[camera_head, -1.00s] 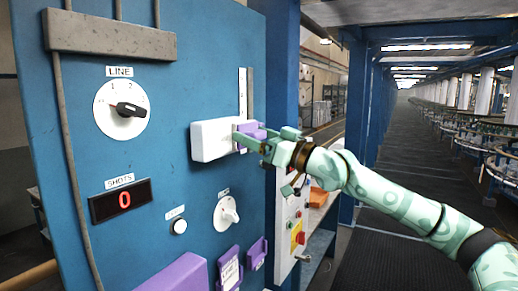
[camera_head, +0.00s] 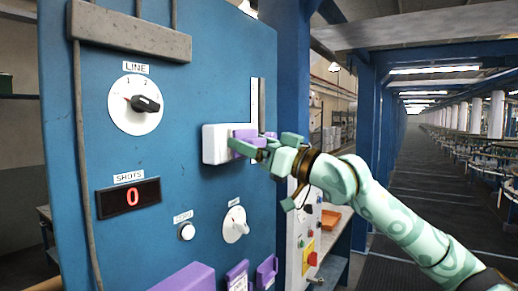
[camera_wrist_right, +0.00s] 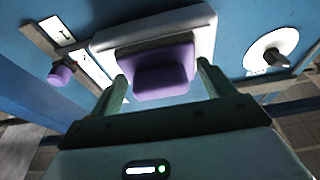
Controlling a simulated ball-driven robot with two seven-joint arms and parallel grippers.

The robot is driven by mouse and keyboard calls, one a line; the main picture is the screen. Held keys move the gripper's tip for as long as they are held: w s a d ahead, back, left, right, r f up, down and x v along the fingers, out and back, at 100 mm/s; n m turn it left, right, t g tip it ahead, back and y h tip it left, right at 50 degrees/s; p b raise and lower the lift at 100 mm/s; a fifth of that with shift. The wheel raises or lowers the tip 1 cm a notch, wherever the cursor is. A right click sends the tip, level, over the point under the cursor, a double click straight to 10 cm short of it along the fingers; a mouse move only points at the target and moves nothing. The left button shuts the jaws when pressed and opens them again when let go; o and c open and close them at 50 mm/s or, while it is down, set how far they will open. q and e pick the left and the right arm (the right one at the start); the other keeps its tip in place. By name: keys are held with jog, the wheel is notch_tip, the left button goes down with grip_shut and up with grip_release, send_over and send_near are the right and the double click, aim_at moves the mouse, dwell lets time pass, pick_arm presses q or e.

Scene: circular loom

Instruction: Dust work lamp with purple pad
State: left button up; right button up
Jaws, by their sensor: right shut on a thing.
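The white box-shaped work lamp (camera_head: 214,144) sticks out from the blue panel. It also shows at the top of the right wrist view (camera_wrist_right: 202,22). My right gripper (camera_head: 262,150) is in front of the lamp's right part, shut on the purple pad (camera_head: 243,143). In the right wrist view the pad (camera_wrist_right: 160,72) sits between the two fingers, over the lamp's face. It looks up against the lamp, but I cannot tell for sure that they touch. The fingers and pad hide part of the lamp. My left gripper is out of view.
The blue panel (camera_head: 85,140) carries a LINE dial (camera_head: 135,105), a SHOTS display (camera_head: 128,197), a white button (camera_head: 187,231) and a smaller dial (camera_head: 235,225). Purple holders (camera_head: 237,275) stick out low down. A control box (camera_head: 304,240) stands to the right.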

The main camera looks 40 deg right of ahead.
jog(key=shift+s+a+b, duration=0.3)
jog(key=shift+s+a, duration=0.05)
jog(key=shift+a, duration=0.45)
jog(key=shift+s+a+b, duration=0.1)
jog(key=shift+s+a, duration=0.2)
jog(key=shift+a, duration=0.45)
jog(key=shift+s+a+b, duration=0.15)
jog(key=shift+s+a, duration=0.15)
jog(key=shift+a, duration=0.4)
jog(key=shift+s+a+b, duration=0.1)
jog(key=shift+s+a, duration=0.2)
jog(key=shift+a, duration=0.45)
jog(key=shift+d, duration=0.1)
jog(key=shift+s+d+f+b, duration=0.1)
jog(key=shift+s+b, duration=0.15)
jog(key=shift+b, duration=0.05)
jog(key=shift+s+d+b, duration=0.35)
jog(key=shift+s+b, duration=0.1)
jog(key=shift+s, duration=0.4)
jog(key=shift+s+d+b, duration=0.3)
jog(key=shift+s+b, duration=0.2)
jog(key=shift+s, duration=0.3)
jog(key=shift+s+d+b, duration=0.35)
jog(key=shift+s+b, duration=0.1)
jog(key=shift+s, duration=0.4)
